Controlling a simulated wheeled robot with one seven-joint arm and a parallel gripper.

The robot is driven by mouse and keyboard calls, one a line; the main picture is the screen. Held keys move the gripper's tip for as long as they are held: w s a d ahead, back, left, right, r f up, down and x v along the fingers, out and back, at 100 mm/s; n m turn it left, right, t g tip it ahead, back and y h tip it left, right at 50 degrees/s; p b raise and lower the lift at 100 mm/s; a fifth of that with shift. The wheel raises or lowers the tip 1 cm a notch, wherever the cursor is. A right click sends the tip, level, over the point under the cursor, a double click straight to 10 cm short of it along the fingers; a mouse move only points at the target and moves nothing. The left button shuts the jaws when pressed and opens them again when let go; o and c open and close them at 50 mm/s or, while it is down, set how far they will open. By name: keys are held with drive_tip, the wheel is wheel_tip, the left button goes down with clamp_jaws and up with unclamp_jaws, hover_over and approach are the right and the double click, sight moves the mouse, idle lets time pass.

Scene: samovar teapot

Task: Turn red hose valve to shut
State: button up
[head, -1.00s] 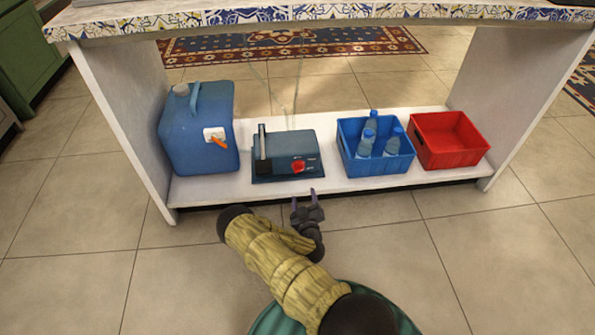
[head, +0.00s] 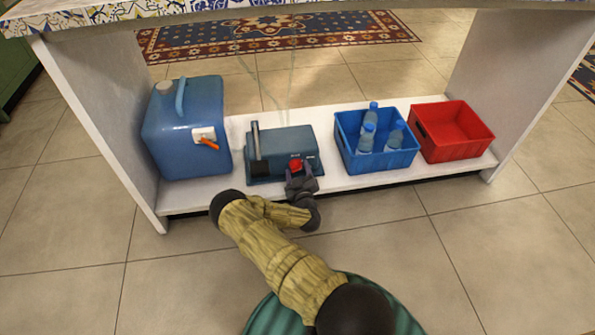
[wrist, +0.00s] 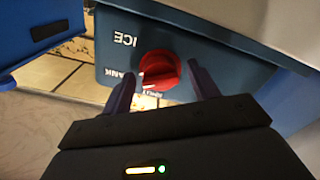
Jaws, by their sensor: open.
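The red valve knob (head: 296,165) is on the front of a dark blue-green box (head: 268,146) on the low shelf. In the wrist view the knob (wrist: 159,70) is round with a raised grip and a white pointer mark, on a panel (wrist: 115,55) lettered "ICE", "TANK" and a third, partly hidden word. My gripper (head: 299,178) is at the front of the box. In the wrist view my gripper (wrist: 162,90) is open, with one finger to each side of the knob. I see gaps between the fingers and the knob.
A blue jug (head: 187,135) with an orange tap (head: 209,144) stands left of the box. A blue crate (head: 375,160) with several bottles and a red crate (head: 455,142) stand to the right. The white shelf (head: 236,128) lies between side panels under a tiled counter (head: 140,10). The floor in front is clear.

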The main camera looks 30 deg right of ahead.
drive_tip(key=c, duration=1)
drive_tip(key=shift+w+a, duration=0.1)
drive_tip(key=shift+a, duration=0.05)
drive_tip(key=shift+n, duration=0.5)
drive_tip(key=n+p, duration=0.1)
drive_tip(key=n, duration=0.3)
drive_tip(key=shift+n, duration=0.3)
drive_tip(key=n, duration=0.3)
drive_tip(key=shift+n, duration=1.7)
